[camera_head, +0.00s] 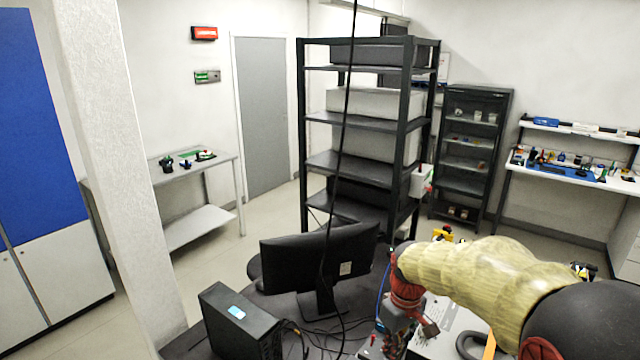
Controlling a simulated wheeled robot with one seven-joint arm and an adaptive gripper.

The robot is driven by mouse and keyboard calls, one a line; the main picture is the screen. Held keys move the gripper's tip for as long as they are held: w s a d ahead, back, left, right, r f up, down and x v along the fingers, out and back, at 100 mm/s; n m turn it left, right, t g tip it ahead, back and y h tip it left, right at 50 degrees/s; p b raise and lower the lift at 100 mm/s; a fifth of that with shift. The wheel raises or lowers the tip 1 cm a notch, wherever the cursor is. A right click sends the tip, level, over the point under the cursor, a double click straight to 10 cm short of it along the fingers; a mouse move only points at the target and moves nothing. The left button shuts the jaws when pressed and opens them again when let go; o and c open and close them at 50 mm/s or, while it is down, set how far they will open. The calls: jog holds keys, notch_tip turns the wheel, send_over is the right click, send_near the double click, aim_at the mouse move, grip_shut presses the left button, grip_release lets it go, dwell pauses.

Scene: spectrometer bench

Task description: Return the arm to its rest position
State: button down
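My arm, in a pale yellow sleeve with red and black joints, reaches in from the lower right of the head view. Its forearm lies roughly level and its end bends down near the monitor's right side. My gripper (428,330) is at the lower end of the arm, small and partly hidden, over the bench with grey-white equipment (455,318). I cannot tell whether its fingers are open or shut, and no held object can be made out.
A black monitor (345,260) and a black computer case (240,322) stand left of my gripper, with loose cables between. A tall black shelf (322,165) stands behind. A white pillar (115,150) and side table (205,165) are left. A thin black cable hangs across the middle.

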jog(key=s+r+m+t+b, duration=0.1)
jog(key=s+m+b, duration=0.1)
jog(key=s, duration=0.6)
jog(key=s+d+r+m+t+b, duration=0.1)
jog(key=s+m+t+b, duration=0.1)
jog(key=s, duration=0.6)
jog(key=s+r+m+t+b, duration=0.2)
jog(key=s+b, duration=0.2)
jog(key=s, duration=0.4)
jog(key=shift+d+b, duration=0.3)
jog(key=shift+s, duration=0.1)
